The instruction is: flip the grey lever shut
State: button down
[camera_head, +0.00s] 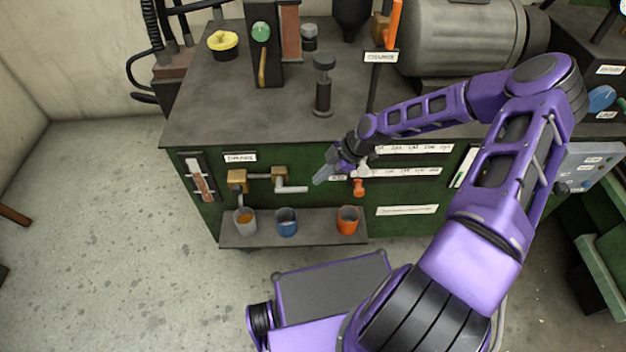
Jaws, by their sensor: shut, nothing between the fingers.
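A light grey lever (292,188) sticks out sideways to the right from a brass fitting (278,177) on the green front of the bench. It lies roughly level, above the small shelf. My gripper (321,177) is shut and empty. Its tips point down and left, just right of the lever's free end and slightly higher in the picture. A small gap shows between them, but I cannot tell the gap in depth. My wrist covers part of the bench front behind it.
A second brass fitting (238,178) sits left of the lever. An orange handle (358,187) is right of my gripper. A grey cup (245,221), a blue cup (287,222) and an orange cup (348,220) stand on the shelf (317,236) below.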

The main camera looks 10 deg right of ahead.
jog(key=s+d+r, duration=0.1)
jog(key=d, duration=0.5)
jog(key=shift+s+r, duration=0.15)
jog(key=shift+s, duration=0.1)
